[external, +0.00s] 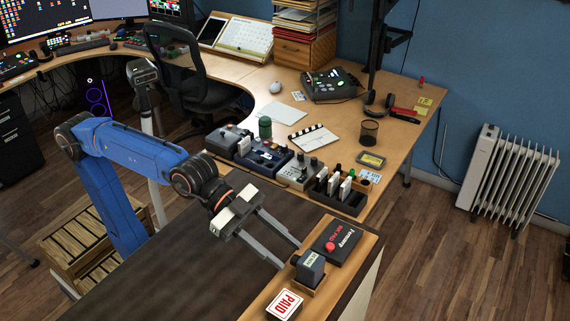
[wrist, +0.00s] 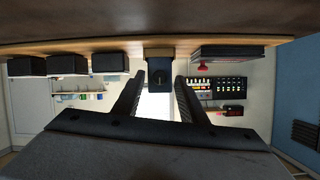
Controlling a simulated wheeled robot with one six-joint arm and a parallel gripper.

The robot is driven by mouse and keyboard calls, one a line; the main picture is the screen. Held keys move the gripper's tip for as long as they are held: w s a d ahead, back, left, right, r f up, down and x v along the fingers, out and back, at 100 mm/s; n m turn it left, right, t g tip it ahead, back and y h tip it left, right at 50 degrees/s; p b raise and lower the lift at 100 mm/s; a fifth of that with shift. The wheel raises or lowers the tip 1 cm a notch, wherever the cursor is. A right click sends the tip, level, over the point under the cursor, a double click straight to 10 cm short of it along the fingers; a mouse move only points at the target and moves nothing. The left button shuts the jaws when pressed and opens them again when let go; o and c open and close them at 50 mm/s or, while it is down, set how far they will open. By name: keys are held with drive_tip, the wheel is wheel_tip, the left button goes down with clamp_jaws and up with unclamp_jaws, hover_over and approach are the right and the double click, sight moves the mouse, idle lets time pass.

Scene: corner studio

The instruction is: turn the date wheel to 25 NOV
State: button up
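A dark date stamp (external: 310,265) with a small pale label on its top stands on the wooden shelf. Its lettering is too small to read. In the wrist view the stamp (wrist: 159,69) hangs upside down in the picture, with a round dark part, perhaps the date wheel (wrist: 158,78), facing me. My gripper (external: 291,257) is open, its two long fingers pointing at the stamp from the left. In the wrist view my gripper (wrist: 160,82) has one finger on each side of the stamp's lower picture part, with gaps visible. Nothing is held.
A black box (external: 332,246) with a red button lies just behind the stamp on the shelf (external: 263,292). A white and red PAID block (external: 285,304) stands in front. The wrist view shows several dark blocks (wrist: 68,65) at left. The dark counter (external: 150,285) is clear.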

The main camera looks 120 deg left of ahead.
drive_tip(key=shift+w+f, duration=0.15)
drive_tip(key=shift+w, duration=0.25)
clamp_jaws()
